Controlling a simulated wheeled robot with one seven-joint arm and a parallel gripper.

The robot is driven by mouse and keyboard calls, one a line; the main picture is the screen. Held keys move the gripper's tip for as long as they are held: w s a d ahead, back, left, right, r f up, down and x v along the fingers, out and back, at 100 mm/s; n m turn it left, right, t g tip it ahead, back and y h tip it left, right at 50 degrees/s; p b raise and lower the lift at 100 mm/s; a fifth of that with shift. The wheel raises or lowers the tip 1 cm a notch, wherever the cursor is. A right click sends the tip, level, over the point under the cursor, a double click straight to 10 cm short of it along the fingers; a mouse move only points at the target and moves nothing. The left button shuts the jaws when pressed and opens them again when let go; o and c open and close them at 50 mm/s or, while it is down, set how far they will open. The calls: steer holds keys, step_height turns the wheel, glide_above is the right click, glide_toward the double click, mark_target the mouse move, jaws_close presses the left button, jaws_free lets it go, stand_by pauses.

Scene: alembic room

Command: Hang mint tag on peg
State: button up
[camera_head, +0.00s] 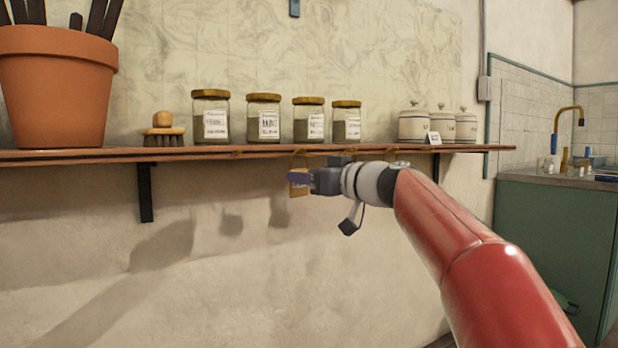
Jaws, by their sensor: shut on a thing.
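My gripper (304,180) is just below the front edge of the shelf, pointing left. It is shut on a small tan tag (298,191), which hangs upright at the fingertips. The fingers cover part of the tag, and any writing on it is too small to read. Small brass-coloured pegs (237,154) show faintly along the shelf's underside. One is close above the tag. I cannot tell whether the tag touches a peg.
The wooden shelf (60,155) carries a terracotta pot (58,85), a brush (164,130), several labelled glass jars (264,118) and white lidded canisters (413,126). A dark bracket (145,192) supports it. A green cabinet (550,240) stands right.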

steer(key=o, duration=1.1)
steer(key=b+v, duration=0.2)
steer(key=v, duration=0.6)
steer(key=s+d+f+m+g+h+p, duration=0.2)
steer(key=s+d+f+m+h+p, duration=0.1)
steer(key=s+f, duration=0.6)
steer(key=s+d+f+m+g+h+p, duration=0.2)
steer(key=s+d+f+m+h+p, duration=0.1)
steer(key=s+f, duration=0.7)
steer(key=s+d+f+m+g+h+p, duration=0.2)
steer(key=s+d+f+h, duration=0.4)
steer(key=s+f, duration=0.3)
steer(key=shift+s+d+f+m+h+p, duration=0.1)
steer(key=shift+s+m+h+p, duration=0.35)
steer(key=shift+s+p, duration=0.45)
steer(key=shift+s+d+f+m+h+p, duration=0.15)
steer(key=shift+s+m+h+p, duration=0.25)
steer(key=shift+s, duration=0.8)
steer(key=shift+r, duration=0.1)
